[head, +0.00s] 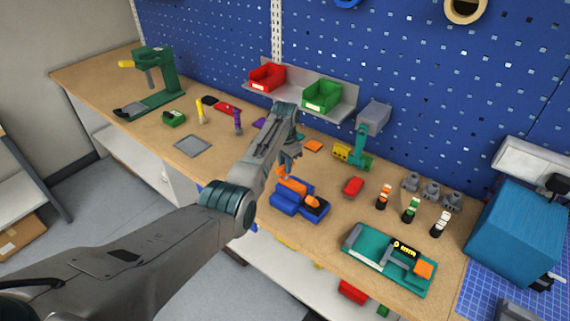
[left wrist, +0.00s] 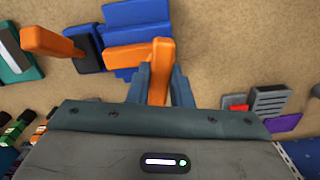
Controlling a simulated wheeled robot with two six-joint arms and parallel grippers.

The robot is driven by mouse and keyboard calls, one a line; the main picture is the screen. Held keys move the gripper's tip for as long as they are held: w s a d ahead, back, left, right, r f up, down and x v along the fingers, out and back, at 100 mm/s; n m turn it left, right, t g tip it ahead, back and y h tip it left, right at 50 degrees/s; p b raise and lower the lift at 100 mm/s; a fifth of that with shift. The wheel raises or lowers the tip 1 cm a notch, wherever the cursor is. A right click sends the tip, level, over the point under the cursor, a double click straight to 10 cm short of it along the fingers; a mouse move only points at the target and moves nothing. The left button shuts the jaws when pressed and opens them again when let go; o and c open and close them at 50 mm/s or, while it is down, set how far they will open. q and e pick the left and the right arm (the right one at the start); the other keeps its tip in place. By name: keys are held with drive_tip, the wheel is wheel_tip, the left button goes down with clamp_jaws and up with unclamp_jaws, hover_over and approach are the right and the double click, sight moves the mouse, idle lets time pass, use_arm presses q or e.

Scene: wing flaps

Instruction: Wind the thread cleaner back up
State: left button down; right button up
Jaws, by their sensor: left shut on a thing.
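A blue device (head: 284,204) with orange parts stands on the wooden bench in the middle of the head view. I take it to be the thread cleaner, but no label shows. In the left wrist view its blue body (left wrist: 135,14) is at the top, with an orange arm (left wrist: 128,52) across it and a dark block (left wrist: 83,52) beside it. My left gripper (head: 289,165) is above the device. In the left wrist view its fingers (left wrist: 160,92) are closed around an upright orange piece (left wrist: 161,62) at the arm's end. My right gripper is out of view.
A green press (head: 160,82) stands far left. Red (head: 267,77) and green (head: 322,95) bins sit on a shelf behind.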

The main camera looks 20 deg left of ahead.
use_arm(q)
drive_tip(key=shift+s+d+f+n, duration=0.1)
drive_tip(key=shift+s+f+n, duration=0.2)
drive_tip(key=shift+f, duration=0.15)
drive_tip(key=c, duration=1.3)
unclamp_jaws()
drive_tip(key=shift+w, duration=0.15)
drive_tip(key=shift+w+r, duration=0.1)
drive_tip(key=shift+w, duration=0.05)
wheel_tip(320, 180, up, 9)
drive_tip(key=b, duration=0.4)
drive_tip(key=shift+w+r, duration=0.1)
drive_tip(key=shift+r, duration=0.75)
